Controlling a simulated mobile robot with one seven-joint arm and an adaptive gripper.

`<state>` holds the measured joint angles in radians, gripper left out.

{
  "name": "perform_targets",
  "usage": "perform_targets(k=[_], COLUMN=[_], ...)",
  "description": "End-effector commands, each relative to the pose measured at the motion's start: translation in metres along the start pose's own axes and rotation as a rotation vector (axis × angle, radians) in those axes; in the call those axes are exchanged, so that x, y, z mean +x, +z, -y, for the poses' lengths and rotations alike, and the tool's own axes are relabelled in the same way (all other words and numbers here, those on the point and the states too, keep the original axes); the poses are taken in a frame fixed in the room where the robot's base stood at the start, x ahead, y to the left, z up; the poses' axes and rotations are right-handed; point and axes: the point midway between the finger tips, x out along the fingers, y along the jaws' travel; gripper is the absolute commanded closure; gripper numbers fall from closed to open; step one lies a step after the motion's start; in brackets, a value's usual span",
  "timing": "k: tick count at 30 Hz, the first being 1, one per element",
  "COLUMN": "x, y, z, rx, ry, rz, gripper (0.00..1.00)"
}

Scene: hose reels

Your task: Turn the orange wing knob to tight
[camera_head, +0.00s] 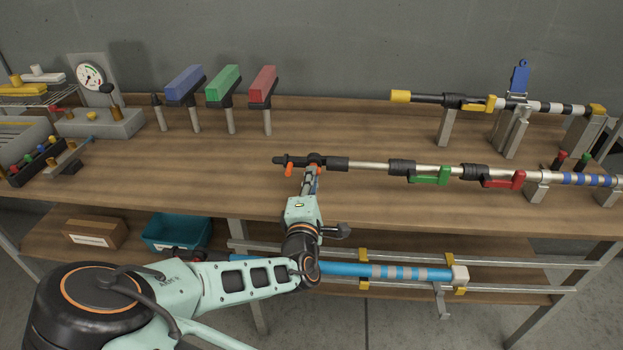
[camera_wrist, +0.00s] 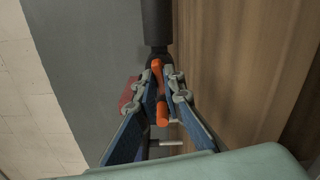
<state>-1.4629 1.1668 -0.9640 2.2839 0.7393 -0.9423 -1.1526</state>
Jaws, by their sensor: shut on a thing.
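The orange wing knob (camera_head: 289,169) sits at the left end of the long silver pole (camera_head: 368,169) with dark sleeves, above the workbench. My gripper (camera_head: 311,177) reaches up to it from the front and hides part of it. In the wrist view my gripper (camera_wrist: 163,84) has its two blue fingers on either side of the orange wing knob (camera_wrist: 157,68), shut on it. Its upper end and a lower end show; the middle is partly covered by the grey fingertips. No mark for tight is readable.
The same pole carries a green lever (camera_head: 430,177) and a red lever (camera_head: 505,181). A second pole with a yellow cap (camera_head: 400,97) stands behind. Blue, green and red blocks on posts and a gauge (camera_head: 90,77) are at the back left. The bench (camera_head: 200,180) is clear left of the knob.

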Motion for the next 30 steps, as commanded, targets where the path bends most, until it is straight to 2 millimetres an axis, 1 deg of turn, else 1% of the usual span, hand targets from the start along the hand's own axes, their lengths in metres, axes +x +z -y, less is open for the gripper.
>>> perform_targets(k=[30], x=[0.0001], y=[0.0005], z=[0.003], rx=[0.952], ry=[0.001], rz=[0.002], gripper=[1.0])
